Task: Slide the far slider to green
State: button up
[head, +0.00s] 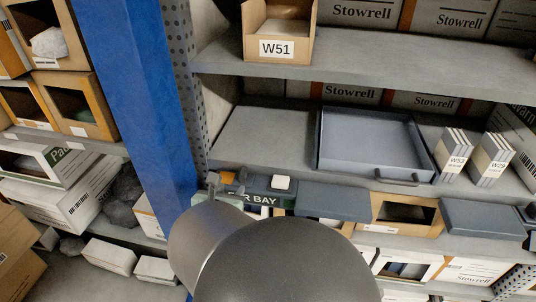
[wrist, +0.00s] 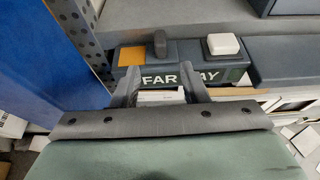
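The far control box (wrist: 190,58) is dark blue-grey, with a FAR BAY label on its front, partly covered by a gripper finger in the wrist view. On its top are an orange patch (wrist: 133,56), a dark upright slider knob (wrist: 160,43) at the patch's right end, and a white block (wrist: 223,44) further right. No green mark is clearly visible on the top. My gripper (wrist: 160,76) is open and empty, its two fingers apart just in front of the box, below the knob in the picture. In the head view my arm hides most of the gripper; the orange patch (head: 228,178) shows beyond it.
A blue post (head: 140,100) stands left of the box. An empty grey tray (head: 318,150) and two small cartons (head: 455,152) sit on the shelf behind. Grey lids (head: 333,201) and open boxes line the shelf edge to the right.

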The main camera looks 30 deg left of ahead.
aim_at(241, 175)
jog(key=x, duration=1.3)
jog(key=shift+w+a+f, duration=0.1)
jog(key=shift+w+f, duration=0.05)
